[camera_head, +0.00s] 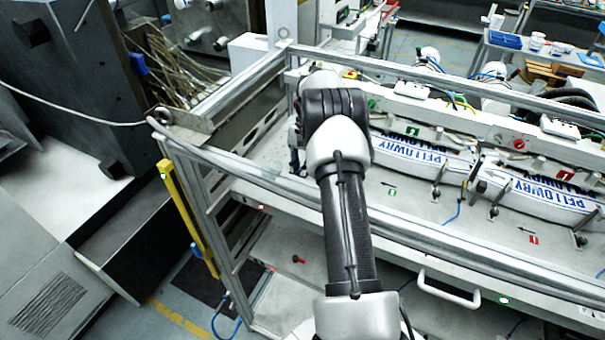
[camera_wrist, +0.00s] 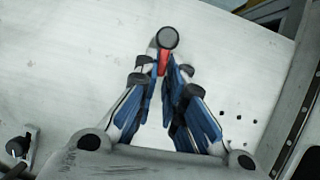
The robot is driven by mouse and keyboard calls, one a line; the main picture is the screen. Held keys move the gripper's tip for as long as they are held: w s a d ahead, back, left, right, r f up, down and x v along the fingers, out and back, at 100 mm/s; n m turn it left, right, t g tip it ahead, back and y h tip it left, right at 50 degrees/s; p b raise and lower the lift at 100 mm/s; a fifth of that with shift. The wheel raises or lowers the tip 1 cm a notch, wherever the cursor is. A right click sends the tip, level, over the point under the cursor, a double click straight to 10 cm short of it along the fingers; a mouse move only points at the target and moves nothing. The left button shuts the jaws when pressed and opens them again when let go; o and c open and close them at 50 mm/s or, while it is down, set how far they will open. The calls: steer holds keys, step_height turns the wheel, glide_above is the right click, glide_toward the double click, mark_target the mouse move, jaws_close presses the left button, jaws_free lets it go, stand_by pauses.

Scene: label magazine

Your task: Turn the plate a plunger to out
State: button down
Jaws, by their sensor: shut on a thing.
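In the wrist view, a plunger with a round dark knob (camera_wrist: 167,38) and a red part (camera_wrist: 164,62) stands at the tips of my gripper (camera_wrist: 164,74). The blue-padded fingers come together at it, and my gripper is shut on the plunger. The fingertips partly cover its lower part, so I cannot tell its setting. It stands over a pale metal plate (camera_wrist: 75,70). In the head view my arm hides most of the gripper and the held plunger, near the left end of the bench.
Label strips (camera_head: 540,200) lie in the magazine to the right, with several dark-knobbed posts (camera_head: 493,212) near them. A metal rail (camera_head: 440,245) runs along the front. In the wrist view another knobbed fitting (camera_wrist: 17,147) is at lower left and a frame bar (camera_wrist: 300,100) at right.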

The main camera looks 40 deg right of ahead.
steer(key=n, duration=0.2)
steer(key=w+a+n+g+h, duration=0.1)
steer(key=n, duration=0.2)
steer(key=shift+w+a+n+g+h, duration=0.3)
steer(key=shift+w, duration=0.1)
steer(key=n, duration=0.1)
steer(key=a+n+h, duration=0.1)
steer(key=n, duration=0.1)
steer(key=shift+w+a+g, duration=0.1)
steer(key=shift+w+g, duration=0.2)
steer(key=shift+w+a+n+h, duration=0.1)
steer(key=shift+a+n+h, duration=0.15)
steer(key=shift+n, duration=0.45)
steer(key=shift+a+n+h, duration=0.15)
steer(key=shift+n+h, duration=0.1)
steer(key=shift+n, duration=0.45)
steer(key=c, duration=1.7)
jaws_free()
steer(key=shift+v, duration=3.75)
